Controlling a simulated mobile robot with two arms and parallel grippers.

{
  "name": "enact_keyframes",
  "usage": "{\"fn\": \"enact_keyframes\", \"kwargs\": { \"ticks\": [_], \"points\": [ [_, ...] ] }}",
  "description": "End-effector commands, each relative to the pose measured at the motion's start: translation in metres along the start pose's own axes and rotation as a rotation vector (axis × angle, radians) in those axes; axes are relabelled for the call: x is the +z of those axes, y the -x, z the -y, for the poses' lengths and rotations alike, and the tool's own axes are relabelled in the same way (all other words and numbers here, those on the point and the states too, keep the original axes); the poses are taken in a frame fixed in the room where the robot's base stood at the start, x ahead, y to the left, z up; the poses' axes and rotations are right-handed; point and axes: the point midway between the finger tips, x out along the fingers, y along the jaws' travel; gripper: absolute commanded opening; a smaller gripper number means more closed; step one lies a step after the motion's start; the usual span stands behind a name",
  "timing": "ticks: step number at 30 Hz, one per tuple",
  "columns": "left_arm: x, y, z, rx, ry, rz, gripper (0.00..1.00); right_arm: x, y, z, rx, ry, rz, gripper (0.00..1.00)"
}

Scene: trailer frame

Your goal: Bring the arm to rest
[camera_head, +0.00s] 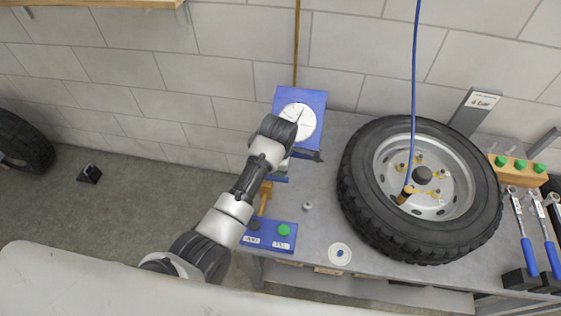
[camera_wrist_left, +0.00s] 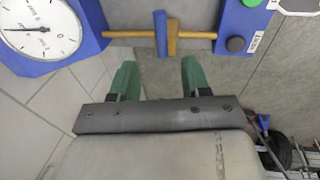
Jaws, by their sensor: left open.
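My left arm reaches in from the lower left in the head view. Its left gripper (camera_wrist_left: 158,78) shows two green fingers standing apart with nothing between them. In the head view the wrist hides most of the gripper, which is in front of the blue gauge box (camera_head: 287,98). The gauge's white dial (camera_head: 302,118) also shows at the upper left of the left wrist view (camera_wrist_left: 40,28). Beyond the fingertips in that view is a wooden rod with a blue and wooden crosspiece (camera_wrist_left: 165,36). My right gripper is not in view.
A wheel with a black tyre (camera_head: 356,205) lies on the grey bench (camera_head: 312,245), with a blue hose at its rim. A blue button box (camera_head: 262,236) is at the bench's left front. Blue-handled tools (camera_head: 528,256) are at the right. Floor left of the bench is mostly clear.

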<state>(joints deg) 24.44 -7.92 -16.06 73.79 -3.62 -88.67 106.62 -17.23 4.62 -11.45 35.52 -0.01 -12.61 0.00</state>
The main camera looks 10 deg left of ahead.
Motion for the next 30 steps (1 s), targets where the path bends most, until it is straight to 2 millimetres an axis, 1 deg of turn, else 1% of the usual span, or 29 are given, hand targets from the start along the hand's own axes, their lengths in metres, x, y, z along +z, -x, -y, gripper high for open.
{"fn": "enact_keyframes", "kwargs": {
  "ticks": [13, 15, 17, 20, 21, 23, 24, 27, 30],
  "points": [
    [0.0, -0.001, 0.001, 0.0, -0.003, 0.0, 0.47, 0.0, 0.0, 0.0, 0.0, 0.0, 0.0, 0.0],
    [-0.003, -0.002, 0.006, 0.0, -0.029, 0.003, 0.47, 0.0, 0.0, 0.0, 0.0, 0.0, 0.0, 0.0],
    [-0.009, -0.005, 0.018, 0.001, -0.082, 0.008, 0.47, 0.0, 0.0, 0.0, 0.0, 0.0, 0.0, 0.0],
    [-0.024, -0.008, 0.051, 0.01, -0.245, 0.022, 0.47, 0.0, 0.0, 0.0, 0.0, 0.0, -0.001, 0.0],
    [-0.033, -0.008, 0.068, 0.016, -0.333, 0.026, 0.47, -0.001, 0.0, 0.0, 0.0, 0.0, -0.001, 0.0],
    [-0.047, -0.005, 0.097, 0.029, -0.484, 0.028, 0.47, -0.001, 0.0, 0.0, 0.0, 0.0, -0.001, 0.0],
    [-0.056, -0.001, 0.116, 0.038, -0.588, 0.026, 0.47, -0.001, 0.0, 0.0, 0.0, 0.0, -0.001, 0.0],
    [-0.076, 0.015, 0.16, 0.058, -0.843, 0.012, 0.47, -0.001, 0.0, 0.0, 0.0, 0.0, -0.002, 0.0],
    [-0.09, 0.032, 0.191, 0.072, -1.044, -0.005, 0.47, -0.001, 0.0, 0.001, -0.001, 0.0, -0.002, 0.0]
  ]
}}
